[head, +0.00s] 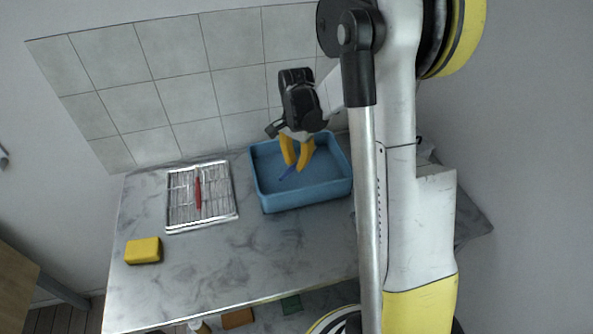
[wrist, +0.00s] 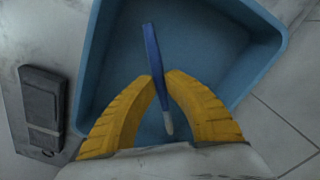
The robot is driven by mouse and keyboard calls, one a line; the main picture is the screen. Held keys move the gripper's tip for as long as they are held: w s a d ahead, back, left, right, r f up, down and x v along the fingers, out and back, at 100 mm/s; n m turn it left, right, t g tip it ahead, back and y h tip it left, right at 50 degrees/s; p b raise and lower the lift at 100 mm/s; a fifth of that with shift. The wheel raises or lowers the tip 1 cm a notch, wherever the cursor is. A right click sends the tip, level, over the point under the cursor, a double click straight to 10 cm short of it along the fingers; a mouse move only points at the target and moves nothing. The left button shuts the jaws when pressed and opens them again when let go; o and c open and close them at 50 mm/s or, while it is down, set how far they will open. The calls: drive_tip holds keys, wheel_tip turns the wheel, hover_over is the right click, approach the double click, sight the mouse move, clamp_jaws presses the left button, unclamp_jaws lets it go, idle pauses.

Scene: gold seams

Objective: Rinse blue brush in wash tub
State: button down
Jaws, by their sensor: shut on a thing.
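The blue wash tub (head: 306,196) stands on the counter at the middle right in the head view. In the wrist view its blue wall (wrist: 246,14) surrounds most of the picture. My gripper (head: 298,163) is over the tub, pointing down into it, and its yellow fingers (wrist: 158,82) are shut on the blue brush (wrist: 152,48). The brush also shows as a thin blue line below the fingers in the head view (head: 287,173). Its pale end (wrist: 168,124) is between the fingers. I cannot tell whether the brush touches the tub floor or any water.
A wire rack (head: 174,213) with a red brush (head: 198,190) on it lies left of the tub. A yellow sponge (head: 143,250) lies at the counter's front left. A dark grey device (wrist: 42,105) sits beside the tub. The tiled wall (head: 140,105) is behind.

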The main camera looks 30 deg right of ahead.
sight(296, 162)
drive_tip(key=shift+r+p, duration=1.8)
drive_tip(key=shift+r, duration=1.15)
wheel_tip(296, 162, up, 4)
drive_tip(key=p, duration=0.2)
drive_tip(key=shift+p, duration=0.35)
